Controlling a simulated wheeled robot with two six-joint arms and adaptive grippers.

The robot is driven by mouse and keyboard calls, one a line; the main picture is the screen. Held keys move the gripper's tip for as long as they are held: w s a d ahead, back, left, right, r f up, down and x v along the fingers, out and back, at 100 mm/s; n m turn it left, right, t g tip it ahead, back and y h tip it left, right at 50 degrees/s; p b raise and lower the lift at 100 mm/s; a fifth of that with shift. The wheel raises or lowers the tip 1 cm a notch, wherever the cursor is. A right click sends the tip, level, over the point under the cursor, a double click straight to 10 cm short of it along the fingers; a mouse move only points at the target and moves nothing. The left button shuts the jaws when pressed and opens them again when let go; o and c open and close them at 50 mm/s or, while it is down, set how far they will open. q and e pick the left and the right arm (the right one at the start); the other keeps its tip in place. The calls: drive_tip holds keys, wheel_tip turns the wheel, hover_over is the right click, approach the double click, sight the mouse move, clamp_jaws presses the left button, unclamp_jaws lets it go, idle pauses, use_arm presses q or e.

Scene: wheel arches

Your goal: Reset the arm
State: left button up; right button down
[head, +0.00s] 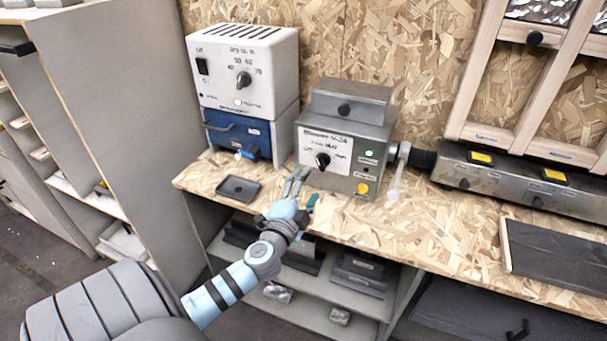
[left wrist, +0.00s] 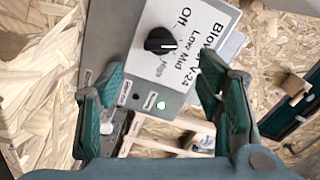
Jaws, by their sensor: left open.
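My left arm reaches in from the lower left in the head view. Its gripper (head: 303,190) is over the front part of the wooden bench, just in front of the grey blower box (head: 341,138). In the left wrist view the gripper (left wrist: 160,115) has its two green fingers wide apart, with nothing between them. The blower's black knob (left wrist: 160,41) and its white label show beyond the fingers, apart from them. The knob also shows in the head view (head: 322,160). My right gripper is in neither view.
A white control box (head: 245,70) stands on a blue unit (head: 238,135) at the left. A small black tray (head: 239,188) lies on the bench (head: 420,222). A metal strip with yellow buttons (head: 520,178) and a dark panel (head: 556,255) are at the right. Shelves are below.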

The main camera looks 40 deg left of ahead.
use_arm(q)
drive_tip(key=v, duration=0.3)
drive_tip(key=shift+s+d, duration=0.1)
drive_tip(key=shift+s, duration=0.1)
drive_tip(key=s+d+f+n+g, duration=0.3)
drive_tip(key=s+f+n+g, duration=0.5)
drive_tip(key=s+f, duration=0.25)
drive_tip(key=s+d+f+g+h, duration=0.4)
drive_tip(key=s+d+g+h, duration=0.1)
drive_tip(key=s+d, duration=0.6)
wheel_tip(320, 180, down, 19)
drive_tip(key=s+a+n+g, duration=0.1)
drive_tip(key=s+a+g, duration=0.1)
drive_tip(key=s, duration=0.1)
drive_tip(key=s+f, duration=1.3)
drive_tip(key=shift+s+a+g+p, duration=0.35)
drive_tip(key=shift+g, duration=0.05)
